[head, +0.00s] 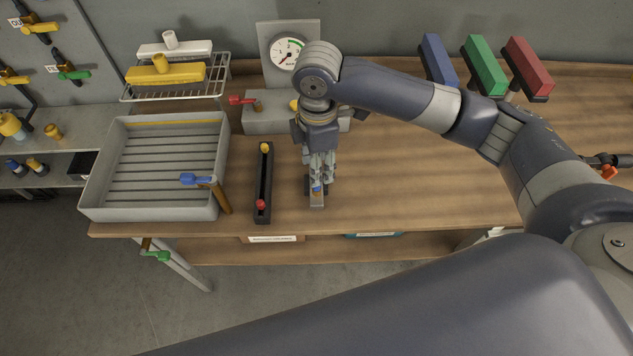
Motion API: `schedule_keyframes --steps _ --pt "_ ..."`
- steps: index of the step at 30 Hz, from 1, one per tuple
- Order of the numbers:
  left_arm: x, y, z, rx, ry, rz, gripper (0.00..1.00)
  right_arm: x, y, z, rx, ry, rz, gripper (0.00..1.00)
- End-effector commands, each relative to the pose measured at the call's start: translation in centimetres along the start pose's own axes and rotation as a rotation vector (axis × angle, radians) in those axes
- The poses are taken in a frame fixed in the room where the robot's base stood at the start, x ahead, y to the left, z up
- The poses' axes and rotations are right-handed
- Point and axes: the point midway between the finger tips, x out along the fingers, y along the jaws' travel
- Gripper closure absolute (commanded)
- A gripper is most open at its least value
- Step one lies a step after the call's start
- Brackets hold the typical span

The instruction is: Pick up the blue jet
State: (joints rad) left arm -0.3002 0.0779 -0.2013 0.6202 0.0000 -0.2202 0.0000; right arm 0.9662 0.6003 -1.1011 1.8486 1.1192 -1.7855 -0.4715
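My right gripper (318,184) points down over the bench, its arm coming in from the right. Its fingertips are at a small blue and brass piece (317,189), which looks like the blue jet. That piece is at a small grey block (317,203) on the bench, mostly hidden by the fingers. I cannot tell whether the fingers touch or grip it. My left gripper is not in view.
A black rack (264,190) with a yellow and a red piece stands left of the gripper. A gauge (287,53) stands behind. The bench (420,180) is clear on the right.

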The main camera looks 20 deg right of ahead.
Motion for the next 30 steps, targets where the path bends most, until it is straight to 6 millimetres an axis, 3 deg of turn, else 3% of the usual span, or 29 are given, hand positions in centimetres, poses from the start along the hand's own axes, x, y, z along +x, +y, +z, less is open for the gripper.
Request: schedule_keyframes --steps 5,10,15,23,28,30 --pt "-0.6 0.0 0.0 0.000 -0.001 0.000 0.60 1.1 -0.1 -0.1 -0.001 -0.001 -0.001 0.60" --pt "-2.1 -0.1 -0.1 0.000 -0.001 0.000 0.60 3.5 -0.6 -0.3 0.000 -0.001 -0.003 0.60" --pt "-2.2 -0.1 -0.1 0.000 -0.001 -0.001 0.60 5.6 -0.5 -0.3 0.000 0.000 0.001 0.60" --pt "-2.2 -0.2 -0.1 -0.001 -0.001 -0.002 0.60 5.9 -0.4 -0.3 -0.001 0.001 0.002 0.60" --pt "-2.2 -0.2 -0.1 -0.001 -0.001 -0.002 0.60 5.9 -0.4 -0.3 -0.001 0.001 0.002 0.95" --pt "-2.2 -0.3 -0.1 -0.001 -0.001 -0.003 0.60 5.9 -0.4 -0.3 -0.001 0.001 0.003 0.97"
